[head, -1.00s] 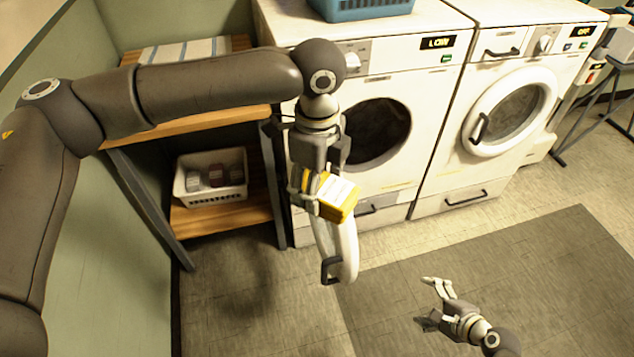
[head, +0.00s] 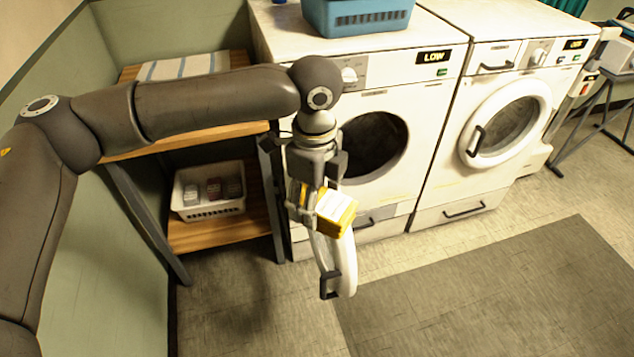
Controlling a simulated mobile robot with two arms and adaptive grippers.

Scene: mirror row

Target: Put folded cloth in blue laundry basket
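A folded cloth (head: 178,68), white with blue-grey stripes, lies flat on the top shelf at the left, partly covered by my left arm. A blue laundry basket (head: 372,24) stands on top of the left washing machine, cut off by the upper edge. My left gripper (head: 318,210) points down in front of the open washer. It is closed around a yellow box (head: 336,211) with a white label, away from the cloth and the basket. My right gripper is out of view.
The left machine's door (head: 343,262) hangs open below and behind the yellow box. A white bin (head: 208,205) with several small items sits on the lower shelf (head: 225,228). The right machine (head: 505,125) is shut. The floor and grey mat (head: 500,290) at lower right are clear.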

